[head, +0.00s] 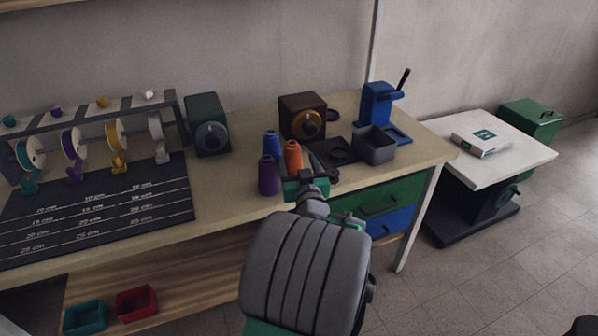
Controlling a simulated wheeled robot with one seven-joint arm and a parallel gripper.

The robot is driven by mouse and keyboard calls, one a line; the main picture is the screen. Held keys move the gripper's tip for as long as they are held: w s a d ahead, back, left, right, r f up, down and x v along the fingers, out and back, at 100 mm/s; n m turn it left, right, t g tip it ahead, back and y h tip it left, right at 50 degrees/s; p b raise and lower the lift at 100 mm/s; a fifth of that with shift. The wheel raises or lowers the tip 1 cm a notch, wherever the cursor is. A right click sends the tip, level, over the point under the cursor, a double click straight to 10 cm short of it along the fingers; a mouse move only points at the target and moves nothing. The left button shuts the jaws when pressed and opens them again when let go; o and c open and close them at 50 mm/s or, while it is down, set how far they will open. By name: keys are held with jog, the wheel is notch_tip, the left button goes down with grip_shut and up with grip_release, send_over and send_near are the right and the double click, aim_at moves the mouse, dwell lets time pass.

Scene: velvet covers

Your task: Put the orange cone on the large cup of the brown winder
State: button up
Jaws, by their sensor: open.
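The orange cone (293,155) stands on the bench beside a blue cone (271,145) and a purple cone (268,176). The brown winder (292,103) stands behind it, with a yellow-brown knob on its front. A dark plate (322,147) with dark round cup-like shapes lies in front of the winder. I cannot tell the cup sizes apart. My gripper (312,167) is open, just right of the orange cone and close to it. It partly hides the cone's lower end. I cannot tell whether they touch.
A grey open box (375,147) and a blue press (378,104) with a black lever stand right of the plate. A green winder (204,117) and a spool rack (90,117) are to the left.

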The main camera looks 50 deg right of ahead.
aim_at(295, 149)
jog(key=v, duration=0.3)
jog(key=shift+s+a, duration=0.1)
jog(key=shift+s, duration=0.1)
jog(key=shift+o, duration=0.5)
jog(key=shift+s+a+f+b, duration=0.15)
jog(key=shift+s+a+b, duration=0.1)
jog(key=shift+b, duration=0.1)
jog(key=w+d+r+n+y+b, duration=0.2)
jog(key=d+r+n, duration=0.1)
jog(key=d+r, duration=0.35)
jog(key=f+y, duration=0.1)
jog(key=a+f+y, duration=0.1)
jog(key=f, duration=0.1)
jog(key=w+f+g, duration=0.1)
jog(key=shift+a+f+m+y, duration=0.2)
jog(key=shift+f+m+y, duration=0.1)
jog(key=shift+y, duration=0.1)
jog(key=x, duration=0.7)
jog(key=shift+w+a+r, duration=0.1)
jog(key=shift+w+r, duration=0.05)
jog(key=shift+w, duration=0.2)
jog(key=shift+c, duration=0.3)
grip_shut()
